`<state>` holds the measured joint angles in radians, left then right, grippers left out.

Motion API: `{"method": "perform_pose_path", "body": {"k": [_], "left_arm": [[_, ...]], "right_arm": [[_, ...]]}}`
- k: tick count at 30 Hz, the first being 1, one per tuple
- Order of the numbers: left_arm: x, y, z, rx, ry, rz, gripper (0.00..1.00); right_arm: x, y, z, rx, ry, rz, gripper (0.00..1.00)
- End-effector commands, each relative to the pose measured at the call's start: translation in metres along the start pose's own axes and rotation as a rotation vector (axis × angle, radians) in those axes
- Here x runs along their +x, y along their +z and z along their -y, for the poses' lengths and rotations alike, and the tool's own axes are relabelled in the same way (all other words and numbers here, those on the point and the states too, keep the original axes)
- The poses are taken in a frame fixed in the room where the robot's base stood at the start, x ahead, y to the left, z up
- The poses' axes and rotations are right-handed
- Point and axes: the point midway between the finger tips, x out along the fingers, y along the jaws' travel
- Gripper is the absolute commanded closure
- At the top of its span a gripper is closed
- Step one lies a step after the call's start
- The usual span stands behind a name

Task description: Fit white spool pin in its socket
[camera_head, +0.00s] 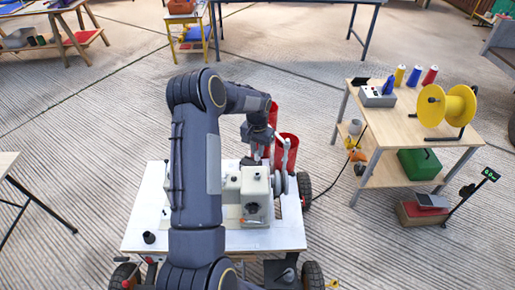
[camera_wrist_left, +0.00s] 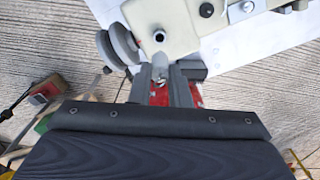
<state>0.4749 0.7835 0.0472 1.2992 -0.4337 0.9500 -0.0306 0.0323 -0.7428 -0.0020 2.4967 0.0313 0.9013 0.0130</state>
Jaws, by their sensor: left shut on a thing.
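A cream sewing machine (camera_head: 255,192) stands on a white-topped cart (camera_head: 145,225). It fills the top of the left wrist view (camera_wrist_left: 180,25), with its grey handwheel (camera_wrist_left: 118,45) at the left. My left gripper (camera_head: 265,155) is over the machine's far end, near the handwheel. In the left wrist view my left gripper (camera_wrist_left: 167,78) is shut on a small pale piece, seemingly the spool pin (camera_wrist_left: 160,68). A dark-rimmed round opening (camera_wrist_left: 158,37), perhaps the socket, lies just beyond the pin. I cannot tell whether they touch. My right gripper is out of view.
Tall red cylinders (camera_head: 287,150) stand just beyond the machine. A wooden table (camera_head: 405,130) at the right holds thread spools and a large yellow reel (camera_head: 445,105). A small black cup (camera_head: 149,237) sits on the cart's left part. Concrete floor surrounds the cart.

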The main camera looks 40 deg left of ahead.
Motion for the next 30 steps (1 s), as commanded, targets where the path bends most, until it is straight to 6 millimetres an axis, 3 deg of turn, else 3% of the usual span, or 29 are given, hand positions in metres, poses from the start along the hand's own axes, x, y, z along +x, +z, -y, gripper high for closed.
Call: {"method": "perform_pose_path", "body": {"k": [15, 30], "left_arm": [[0.052, 0.000, -0.001, 0.001, 0.001, -0.001, 1.00], [0.057, 0.000, -0.001, 0.001, 0.001, -0.001, 1.00]], "right_arm": [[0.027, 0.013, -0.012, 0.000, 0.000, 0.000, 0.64], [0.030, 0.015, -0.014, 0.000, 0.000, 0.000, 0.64]]}}
